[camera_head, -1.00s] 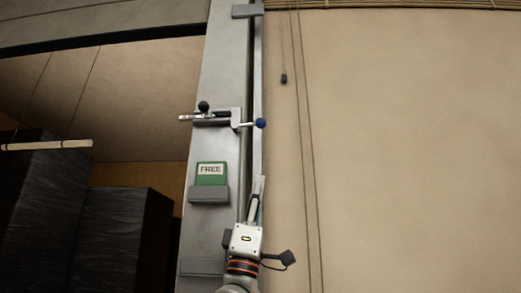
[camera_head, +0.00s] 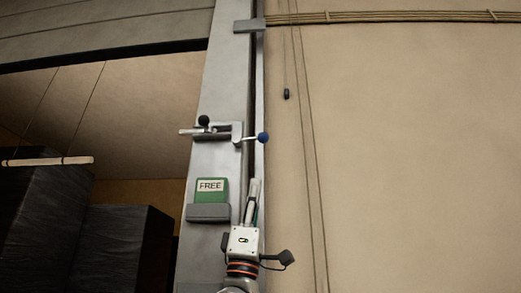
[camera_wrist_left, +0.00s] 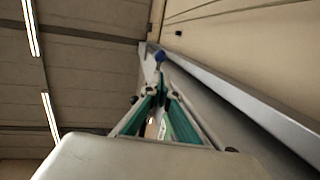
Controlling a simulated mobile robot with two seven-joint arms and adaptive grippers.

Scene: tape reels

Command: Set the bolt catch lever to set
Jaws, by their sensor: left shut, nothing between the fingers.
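The bolt catch (camera_head: 215,131) is mounted on a grey metal post. It has a black knob (camera_head: 204,120) at its upper left and a short lever ending in a blue ball (camera_head: 263,137) pointing right. A green sign reading FREE (camera_head: 211,190) sits in a holder below it. My left gripper (camera_head: 256,184) is shut and empty, pointing up, below the blue ball and apart from it. In the left wrist view the fingers (camera_wrist_left: 161,84) show with the blue ball (camera_wrist_left: 160,56) beyond their tips. My right gripper is not in view.
The grey post (camera_head: 220,80) runs upward beside a beige wall (camera_head: 400,150). A cord with a dark weight (camera_head: 287,94) hangs right of the post.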

